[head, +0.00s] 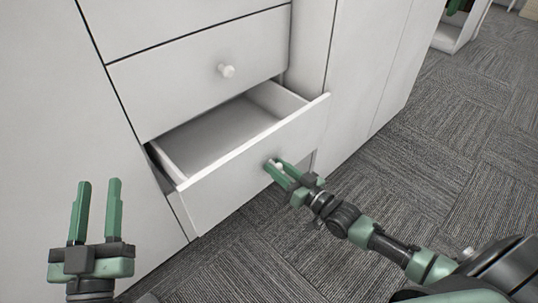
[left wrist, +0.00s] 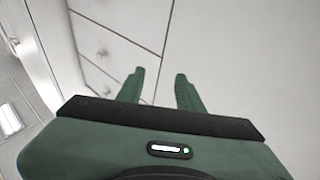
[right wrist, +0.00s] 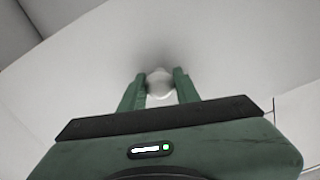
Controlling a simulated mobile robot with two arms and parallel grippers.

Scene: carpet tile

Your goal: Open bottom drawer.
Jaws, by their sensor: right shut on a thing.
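The bottom drawer (head: 245,163) is white and stands pulled partly out of the cabinet, with its empty inside showing in the head view. My right gripper (head: 274,167) is at its front, shut on the round white knob. In the right wrist view the knob (right wrist: 160,84) sits between the two green fingers. My left gripper (head: 97,205) is open and empty, upright at the lower left, apart from the drawer. In the left wrist view its fingers (left wrist: 157,90) are spread with nothing between them.
A shut drawer (head: 190,75) with a round knob (head: 226,71) is above the open one. Tall white cabinet doors (head: 365,70) stand to the right. Grey carpet tile (head: 430,170) is clear at the right; an open shelf (head: 455,28) stands at the far right.

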